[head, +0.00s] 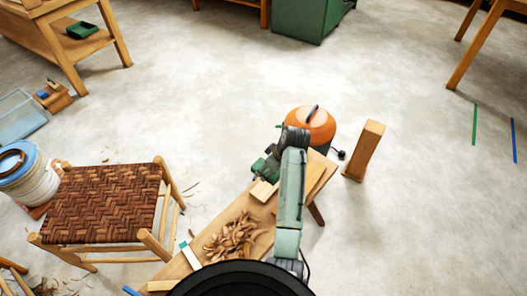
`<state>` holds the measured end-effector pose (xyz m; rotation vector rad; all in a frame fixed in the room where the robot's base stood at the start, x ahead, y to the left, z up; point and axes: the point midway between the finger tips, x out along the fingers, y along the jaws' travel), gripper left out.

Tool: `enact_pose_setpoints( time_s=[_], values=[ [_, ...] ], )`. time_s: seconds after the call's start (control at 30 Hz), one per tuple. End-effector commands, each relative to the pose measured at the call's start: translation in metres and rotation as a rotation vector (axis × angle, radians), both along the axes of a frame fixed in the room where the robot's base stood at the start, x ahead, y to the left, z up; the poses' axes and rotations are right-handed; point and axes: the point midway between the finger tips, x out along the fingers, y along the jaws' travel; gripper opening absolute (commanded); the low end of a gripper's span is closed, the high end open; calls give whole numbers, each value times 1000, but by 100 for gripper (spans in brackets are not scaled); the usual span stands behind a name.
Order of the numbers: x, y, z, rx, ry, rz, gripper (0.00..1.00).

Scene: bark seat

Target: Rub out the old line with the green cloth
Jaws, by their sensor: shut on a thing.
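My gripper (263,173) is low over the far end of the wooden bench (215,220), just beyond a pale wood block (264,191). It is small and partly covered by my wrist. Dark green shows around the fingers, and I cannot clearly separate cloth from gripper there; it looks shut on the green cloth. A small teal patch (183,246) shows at the bench's left edge. I cannot make out an old line on the bench or block. A green strip (474,124) and a blue strip (514,140) run along the floor at the right.
Wood shavings (232,236) lie on the bench. An orange-topped vacuum (311,124) and an upright wooden block (364,150) stand behind it. A woven bark stool (105,204) and a white bucket (32,182) are at the left. The floor at the right is mostly clear.

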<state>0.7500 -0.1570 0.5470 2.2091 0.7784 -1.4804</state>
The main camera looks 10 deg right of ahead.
Motion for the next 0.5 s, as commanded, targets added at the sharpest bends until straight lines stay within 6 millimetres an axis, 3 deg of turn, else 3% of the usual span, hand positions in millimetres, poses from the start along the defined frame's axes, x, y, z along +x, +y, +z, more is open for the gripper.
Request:
enact_pose_setpoints(
  time_s=[0.27, 0.5],
  values=[
    [0, 0, -5, 0, 0, 0, 31],
    [0, 0, -26, 0, 0, -1, 31]
  ],
)
